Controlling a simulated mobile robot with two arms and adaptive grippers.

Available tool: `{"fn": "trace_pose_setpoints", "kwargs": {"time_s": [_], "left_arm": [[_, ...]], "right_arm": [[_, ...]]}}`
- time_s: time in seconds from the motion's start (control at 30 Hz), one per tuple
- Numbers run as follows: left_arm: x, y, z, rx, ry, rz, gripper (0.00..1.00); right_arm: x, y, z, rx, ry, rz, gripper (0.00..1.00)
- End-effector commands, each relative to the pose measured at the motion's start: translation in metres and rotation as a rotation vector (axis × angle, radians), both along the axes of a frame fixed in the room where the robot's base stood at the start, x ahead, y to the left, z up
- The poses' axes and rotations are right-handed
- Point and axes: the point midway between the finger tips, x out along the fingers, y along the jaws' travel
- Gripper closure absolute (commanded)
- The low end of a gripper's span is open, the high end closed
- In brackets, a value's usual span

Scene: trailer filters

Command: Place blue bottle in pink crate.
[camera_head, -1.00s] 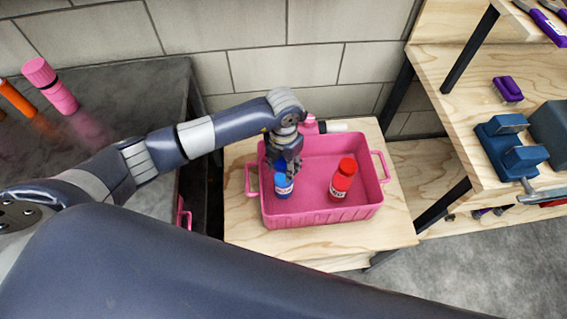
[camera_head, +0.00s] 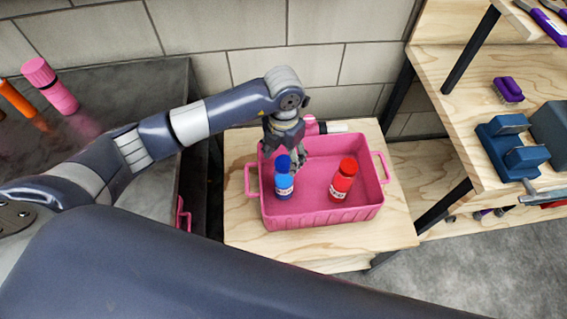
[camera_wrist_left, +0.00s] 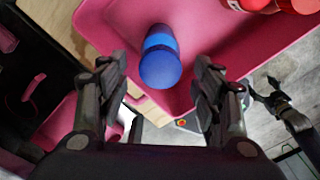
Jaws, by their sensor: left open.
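The blue bottle (camera_head: 284,186) stands upright inside the left part of the pink crate (camera_head: 325,216), next to a red bottle (camera_head: 343,182). My left gripper (camera_head: 294,160) is just behind and above the blue bottle, partly hidden by it. In the left wrist view the jaws (camera_wrist_left: 161,68) are spread apart, with the blue bottle (camera_wrist_left: 160,55) seen between and beyond them. Whether a finger touches the bottle is unclear. A dark forked shape (camera_wrist_left: 282,108) at the right of that view looks like my right gripper; its jaw state is unclear.
The crate sits on a light wooden table (camera_head: 400,232). A pink bottle and a white-ended object (camera_head: 335,127) lie behind it. A wooden shelf (camera_head: 470,110) with tools stands at right.

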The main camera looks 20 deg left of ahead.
Motion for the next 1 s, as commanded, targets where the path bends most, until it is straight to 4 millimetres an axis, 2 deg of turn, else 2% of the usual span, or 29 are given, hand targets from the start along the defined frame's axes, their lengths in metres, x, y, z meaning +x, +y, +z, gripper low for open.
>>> {"fn": "trace_pose_setpoints", "kwargs": {"time_s": [0.1, 0.2, 0.4, 1.0], "left_arm": [[0.001, 0.000, 0.027, -0.001, -0.005, 0.000, 0.40], [0.001, 0.000, 0.044, 0.000, -0.003, -0.001, 0.40], [0.000, 0.000, 0.066, 0.000, -0.001, 0.000, 0.40], [0.000, 0.000, 0.069, -0.001, 0.001, 0.001, 0.40]], "right_arm": [[0.000, 0.000, -0.004, 0.000, 0.000, 0.000, 0.29], [0.000, 0.000, -0.006, 0.000, 0.000, 0.000, 0.29], [0.000, 0.000, -0.008, 0.000, 0.000, 0.000, 0.29], [0.000, 0.004, -0.008, 0.004, 0.000, -0.001, 0.29]]}}
